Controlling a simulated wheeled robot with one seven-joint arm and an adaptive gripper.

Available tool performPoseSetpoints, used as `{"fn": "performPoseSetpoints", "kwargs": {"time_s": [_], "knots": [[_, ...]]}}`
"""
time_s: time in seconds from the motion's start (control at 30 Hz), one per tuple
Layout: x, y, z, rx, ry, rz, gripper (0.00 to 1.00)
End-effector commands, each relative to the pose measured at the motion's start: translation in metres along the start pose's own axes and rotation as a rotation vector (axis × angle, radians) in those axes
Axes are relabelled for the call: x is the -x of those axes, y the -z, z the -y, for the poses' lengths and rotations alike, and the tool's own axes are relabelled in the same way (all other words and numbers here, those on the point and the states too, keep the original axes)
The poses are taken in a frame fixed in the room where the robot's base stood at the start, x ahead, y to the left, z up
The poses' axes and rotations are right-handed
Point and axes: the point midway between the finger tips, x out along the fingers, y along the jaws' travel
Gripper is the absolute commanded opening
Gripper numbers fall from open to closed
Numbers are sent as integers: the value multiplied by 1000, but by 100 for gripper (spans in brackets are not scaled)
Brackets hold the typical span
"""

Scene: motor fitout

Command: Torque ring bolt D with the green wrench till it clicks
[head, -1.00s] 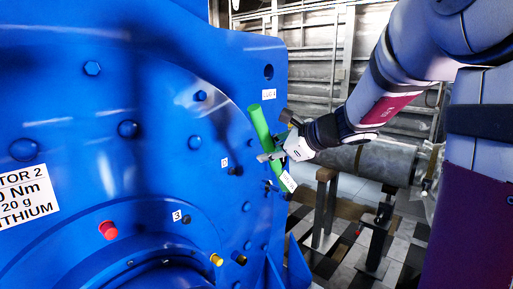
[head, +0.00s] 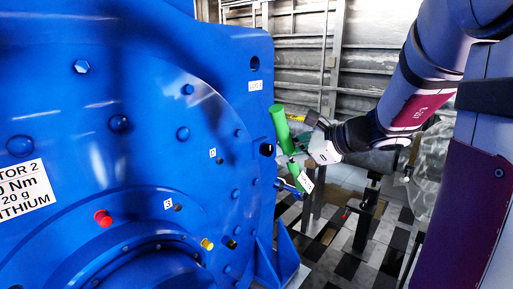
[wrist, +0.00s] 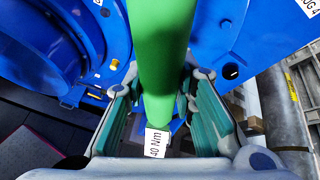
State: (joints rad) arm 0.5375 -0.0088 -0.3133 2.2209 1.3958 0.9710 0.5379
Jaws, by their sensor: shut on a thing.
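The green wrench (head: 282,128) stands nearly upright, tilted a little, just right of the blue motor's edge in the head view. My gripper (head: 297,147) is shut around its handle. In the wrist view the green handle (wrist: 160,55) runs between my fingers (wrist: 160,118), with a white "40 Nm" label (wrist: 157,142) below. The wrench's working end is mostly hidden, and I see no clear contact with a bolt. Several blue ring bolts (head: 183,133) dot the motor's face (head: 140,90).
A red plug (head: 103,217) and a yellow plug (head: 207,244) stick out of the motor's hub. A lug label (head: 255,85) sits near the upper right edge. Stands and a grey cylinder (wrist: 284,110) are to the right. Tiled floor shows between them.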

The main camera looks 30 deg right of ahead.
Motion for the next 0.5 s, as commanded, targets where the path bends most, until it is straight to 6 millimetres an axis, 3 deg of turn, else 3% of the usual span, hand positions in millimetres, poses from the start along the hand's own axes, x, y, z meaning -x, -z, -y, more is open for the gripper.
{"fn": "performPoseSetpoints", "kwargs": {"time_s": [0.5], "knots": [[47, 21, -9, 3, 2, 2, 0]]}}
